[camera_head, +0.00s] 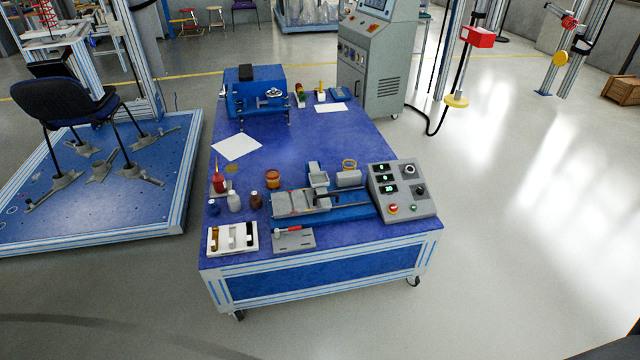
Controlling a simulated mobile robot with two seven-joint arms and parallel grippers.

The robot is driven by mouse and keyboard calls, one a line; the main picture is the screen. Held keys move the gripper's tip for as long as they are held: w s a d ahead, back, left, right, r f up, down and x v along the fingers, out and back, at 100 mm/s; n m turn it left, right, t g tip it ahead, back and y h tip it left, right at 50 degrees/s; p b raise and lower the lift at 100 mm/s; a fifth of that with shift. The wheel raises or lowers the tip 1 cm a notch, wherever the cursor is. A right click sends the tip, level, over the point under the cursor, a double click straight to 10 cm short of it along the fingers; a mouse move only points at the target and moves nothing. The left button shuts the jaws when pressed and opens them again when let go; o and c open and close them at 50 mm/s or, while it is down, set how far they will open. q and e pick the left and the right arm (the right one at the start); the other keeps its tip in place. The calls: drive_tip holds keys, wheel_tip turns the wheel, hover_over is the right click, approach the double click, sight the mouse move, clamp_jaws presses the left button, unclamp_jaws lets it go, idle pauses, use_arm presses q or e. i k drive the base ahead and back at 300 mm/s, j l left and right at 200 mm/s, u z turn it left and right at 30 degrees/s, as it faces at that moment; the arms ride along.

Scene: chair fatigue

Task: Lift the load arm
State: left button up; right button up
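A small bench machine with a blue base (350,213) sits near the front of a blue-topped table (300,140). I cannot tell for sure which of these parts is the load arm; none looks raised. Neither of my grippers shows in the head view.
A control box (403,190) with green displays stands right of the machine. Small bottles (234,201), a white tray (232,239) and a grey plate (293,241) are left and in front. A blue device (255,93) stands at the back.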

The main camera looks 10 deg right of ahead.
sight(319, 180)
drive_tip(key=i+z, duration=0.35)
drive_tip(key=i+j+z, duration=0.2)
drive_tip(key=i+z, duration=0.2)
drive_tip(key=i, duration=0.15)
drive_tip(key=i+j+z, duration=0.35)
drive_tip(key=i+l, duration=0.1)
